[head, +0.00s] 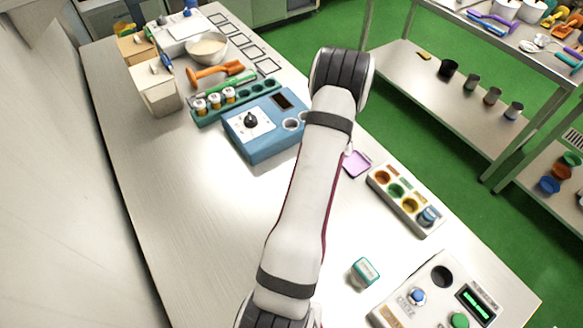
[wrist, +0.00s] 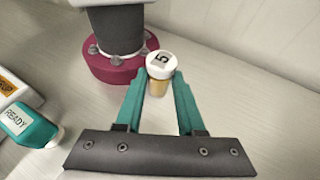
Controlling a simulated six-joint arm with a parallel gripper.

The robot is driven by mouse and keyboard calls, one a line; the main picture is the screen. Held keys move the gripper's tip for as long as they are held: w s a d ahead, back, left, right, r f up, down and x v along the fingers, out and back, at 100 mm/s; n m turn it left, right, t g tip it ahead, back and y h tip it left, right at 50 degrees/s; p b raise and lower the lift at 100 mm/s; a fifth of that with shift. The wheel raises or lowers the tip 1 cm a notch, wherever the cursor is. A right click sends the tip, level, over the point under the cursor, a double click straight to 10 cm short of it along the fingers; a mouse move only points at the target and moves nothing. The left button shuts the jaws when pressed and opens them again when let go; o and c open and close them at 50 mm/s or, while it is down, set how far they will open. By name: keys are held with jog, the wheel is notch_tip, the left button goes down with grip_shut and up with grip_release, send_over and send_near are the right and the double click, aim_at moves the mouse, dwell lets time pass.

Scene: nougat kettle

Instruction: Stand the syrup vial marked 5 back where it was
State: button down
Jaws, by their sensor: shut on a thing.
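The syrup vial marked 5 (wrist: 160,66) has a white cap with a black 5 and an amber body. In the wrist view it sits between the green fingertips of my gripper (wrist: 161,88), which is shut on it. Its cap faces the camera, and its lower end is hidden. In the head view I see neither my gripper nor this vial. A green rack (head: 237,101) at the back of the table holds three white-capped vials (head: 215,101) at its left end. Its slots towards the right look empty.
A blue device (head: 262,128) stands in front of the rack. A tray with coloured wells (head: 404,198), a teal-and-white block (head: 364,271) and a button panel (head: 437,293) stand on the right. In the wrist view, a teal READY piece (wrist: 28,124) lies left. The table's left side is clear.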

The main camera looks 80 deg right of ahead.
jog(key=s+a+r+n+g+h, duration=0.1)
jog(key=s+r+n+g, duration=0.1)
jog(key=s+n+g, duration=0.95)
jog(key=s+d+r+n+g+h, duration=0.35)
jog(key=d+n+g+h, duration=0.35)
jog(key=d+n+h, duration=0.25)
jog(key=w+d+n+t+h, duration=0.5)
jog(key=w+d+n+h, duration=0.5)
jog(key=d+n+h, duration=0.15)
jog(key=shift+m+h, duration=0.45)
jog(key=shift+h, duration=0.05)
jog(key=w+d+f, duration=0.1)
jog(key=w+f, duration=0.1)
jog(key=w, duration=0.1)
jog(key=w+d+f, duration=0.1)
jog(key=w+f, duration=0.2)
jog(key=w+d+f, duration=0.1)
jog(key=w+f, duration=0.1)
jog(key=w, duration=0.2)
jog(key=shift+f, duration=0.15)
notch_tip(320, 180, down, 3)
jog(key=shift+w+f, duration=0.1)
jog(key=shift+w, duration=0.05)
jog(key=shift+d+f, duration=0.1)
jog(key=shift+f, duration=0.25)
